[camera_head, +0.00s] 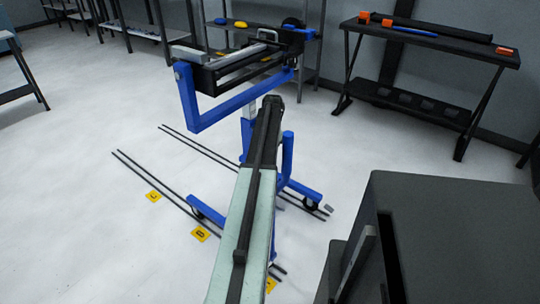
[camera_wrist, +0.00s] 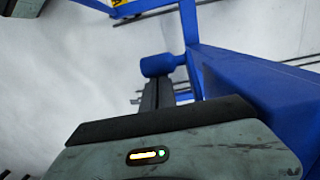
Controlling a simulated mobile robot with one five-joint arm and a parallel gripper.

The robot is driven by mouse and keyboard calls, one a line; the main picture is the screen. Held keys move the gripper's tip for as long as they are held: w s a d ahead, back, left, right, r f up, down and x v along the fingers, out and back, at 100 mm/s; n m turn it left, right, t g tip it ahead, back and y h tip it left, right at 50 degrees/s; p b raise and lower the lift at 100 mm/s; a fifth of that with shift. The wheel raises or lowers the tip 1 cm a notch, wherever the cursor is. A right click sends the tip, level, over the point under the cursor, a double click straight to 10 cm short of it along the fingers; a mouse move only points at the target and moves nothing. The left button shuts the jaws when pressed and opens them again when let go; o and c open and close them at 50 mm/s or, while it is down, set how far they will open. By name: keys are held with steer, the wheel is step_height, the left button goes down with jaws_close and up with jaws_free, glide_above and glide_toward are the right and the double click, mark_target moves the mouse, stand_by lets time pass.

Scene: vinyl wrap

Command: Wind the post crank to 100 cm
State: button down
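The blue wheeled post stand (camera_head: 232,107) stands on the floor in the middle of the head view, with a black and grey frame on top. My arm covers much of its post in that view. In the wrist view, a blue rounded cylinder (camera_wrist: 158,65), which looks like the crank's grip, sits just beyond the dark fingers of my gripper (camera_wrist: 155,92). I cannot tell whether the fingers touch it or are closed around it. Large blue parts of the stand (camera_wrist: 265,90) lie close on the right. No height scale is readable.
Dark rails (camera_head: 150,178) run along the floor under the stand, with yellow lettered markers (camera_head: 200,234) beside them. A black workbench (camera_head: 440,42) with orange items and a blue tool stands at back right. Shelving lines the back. The floor at left is open.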

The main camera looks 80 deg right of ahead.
steer(key=shift+w+a+r+p, duration=0.3)
steer(key=shift+a+r+p, duration=0.45)
steer(key=shift+r+p, duration=0.2)
steer(key=shift+w+a+r, duration=0.1)
steer(key=shift+r, duration=0.1)
steer(key=shift+w+r+p, duration=0.1)
steer(key=shift+r+p, duration=0.05)
steer(key=shift+p, duration=0.15)
stand_by(0.7)
step_height(320, 180, up, 8)
steer(key=p, duration=0.7)
steer(key=shift+d+p, duration=0.25)
steer(key=shift+p, duration=0.15)
